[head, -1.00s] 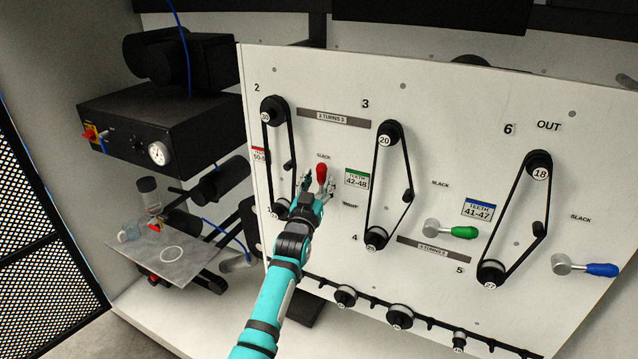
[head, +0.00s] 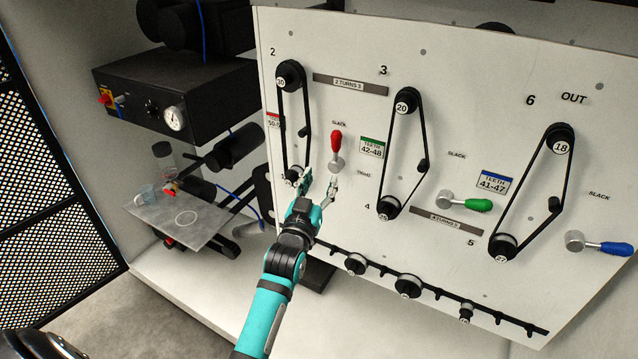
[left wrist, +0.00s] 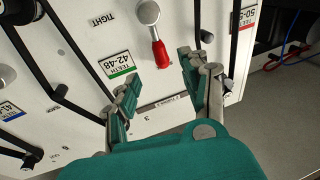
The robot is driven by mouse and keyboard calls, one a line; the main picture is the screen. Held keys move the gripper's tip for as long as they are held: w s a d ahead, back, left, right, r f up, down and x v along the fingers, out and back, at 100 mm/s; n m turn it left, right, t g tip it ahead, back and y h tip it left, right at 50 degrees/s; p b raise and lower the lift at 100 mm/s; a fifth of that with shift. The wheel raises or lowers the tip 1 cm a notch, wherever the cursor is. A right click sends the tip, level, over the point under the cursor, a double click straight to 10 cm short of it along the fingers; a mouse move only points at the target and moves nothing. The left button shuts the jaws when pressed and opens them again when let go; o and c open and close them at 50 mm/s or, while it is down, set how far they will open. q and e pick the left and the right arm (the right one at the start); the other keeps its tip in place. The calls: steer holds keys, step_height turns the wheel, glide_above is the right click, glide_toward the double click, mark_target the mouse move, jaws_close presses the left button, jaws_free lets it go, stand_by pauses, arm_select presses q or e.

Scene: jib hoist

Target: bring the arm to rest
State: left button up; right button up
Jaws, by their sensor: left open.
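My left gripper (head: 319,188) is open and empty in front of the white panel (head: 462,80), just below the red-handled lever (head: 336,146). The red lever points up toward the SLACK label, clear of the fingers. In the left wrist view the open gripper (left wrist: 158,88) has its fingers on either side of the red handle (left wrist: 160,54), which shows beyond them; I cannot tell the exact gap. My left arm (head: 266,310) reaches up from the bottom of the head view. My right gripper is not in view.
A green lever (head: 472,204) and a blue lever (head: 612,248) lie sideways on the panel, among belts on toothed pulleys. A row of spare pulleys (head: 408,286) runs along the panel's bottom. A black control box (head: 170,100) and a grey plate (head: 175,220) stand at left.

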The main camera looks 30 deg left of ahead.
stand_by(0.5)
arm_select(q)
steer(key=s+d+f+m+g+h+b, duration=0.1)
steer(key=s+d+f+g, duration=0.1)
steer(key=f, duration=0.9)
steer(key=s+d+f+g+h, duration=0.1)
steer(key=s+d+f+g, duration=0.15)
steer(key=f, duration=0.75)
steer(key=s+d+f+m+g+h+b, duration=0.1)
steer(key=s+f+g, duration=0.15)
steer(key=f, duration=0.85)
steer(key=s+d+f+m+g, duration=0.1)
steer(key=s+f+g, duration=0.1)
steer(key=s+f, duration=0.7)
steer(key=s+d+f+g, duration=0.25)
steer(key=s+f, duration=0.45)
steer(key=f, duration=0.4)
steer(key=s+a+f+g+b, duration=0.1)
steer(key=s+f+g, duration=0.2)
steer(key=s, duration=1.2)
steer(key=s+a+f+m+g, duration=0.1)
steer(key=s+f+g, duration=0.3)
steer(key=s+f, duration=0.6)
steer(key=s, duration=0.6)
steer(key=shift+s+a+b, duration=0.15)
steer(key=shift+a+b, duration=0.2)
steer(key=shift+a, duration=0.05)
